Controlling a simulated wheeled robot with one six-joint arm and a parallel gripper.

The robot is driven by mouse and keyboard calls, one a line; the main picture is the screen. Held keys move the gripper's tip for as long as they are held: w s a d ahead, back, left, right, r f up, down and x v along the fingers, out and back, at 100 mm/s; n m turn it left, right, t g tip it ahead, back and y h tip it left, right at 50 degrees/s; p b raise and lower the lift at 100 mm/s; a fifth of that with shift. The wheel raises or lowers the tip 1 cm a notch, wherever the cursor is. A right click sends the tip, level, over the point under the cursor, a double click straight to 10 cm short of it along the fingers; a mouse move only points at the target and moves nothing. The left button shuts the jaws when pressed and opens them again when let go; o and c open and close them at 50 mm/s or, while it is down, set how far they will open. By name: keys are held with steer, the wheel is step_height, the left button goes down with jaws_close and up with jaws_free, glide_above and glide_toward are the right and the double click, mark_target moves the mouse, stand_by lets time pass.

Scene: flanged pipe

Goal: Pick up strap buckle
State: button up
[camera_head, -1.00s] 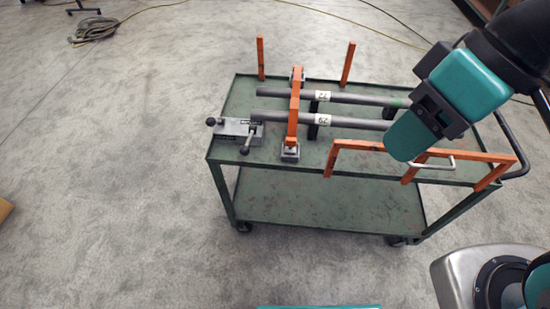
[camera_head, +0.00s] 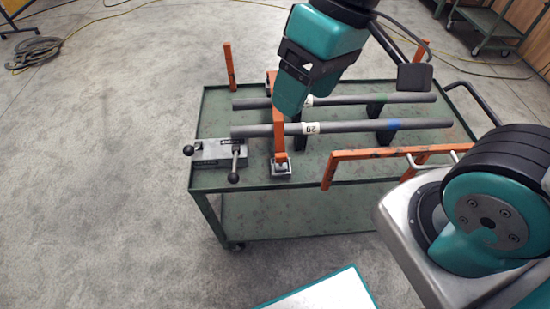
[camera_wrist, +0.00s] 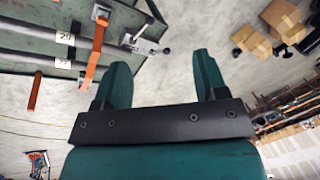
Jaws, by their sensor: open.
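An orange strap (camera_head: 279,130) runs across two grey pipes on the green cart. The metal strap buckle (camera_head: 281,167) sits at the strap's near end, by the cart's front edge. In the wrist view the buckle (camera_wrist: 101,13) is at the top, left of the fingers. My gripper (camera_head: 290,98) is above the cart and hides part of the strap's far end. In the wrist view my gripper (camera_wrist: 160,62) is open, with nothing between its two fingers. It is apart from the buckle.
A grey clamp block (camera_head: 217,151) with black-knobbed levers stands left of the buckle. An orange rail (camera_head: 375,154) rises along the cart's front right, and an orange post (camera_head: 229,66) stands at the back left. Cardboard boxes (camera_wrist: 255,42) lie on the floor.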

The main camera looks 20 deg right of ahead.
steer(key=w+d+f+m+h+b, duration=0.2)
steer(key=w+f+m+b, duration=0.25)
steer(key=w+f, duration=0.45)
steer(key=w+d+f+m+h+b, duration=0.2)
steer(key=w+f+m+b, duration=0.35)
steer(key=f, duration=0.55)
steer(key=n, duration=0.1)
glide_above(281, 155)
step_height(281, 155, down, 11)
steer(key=shift+r+b, duration=0.2)
steer(key=shift+b, duration=0.25)
steer(key=shift+f, duration=2.95)
jaws_close()
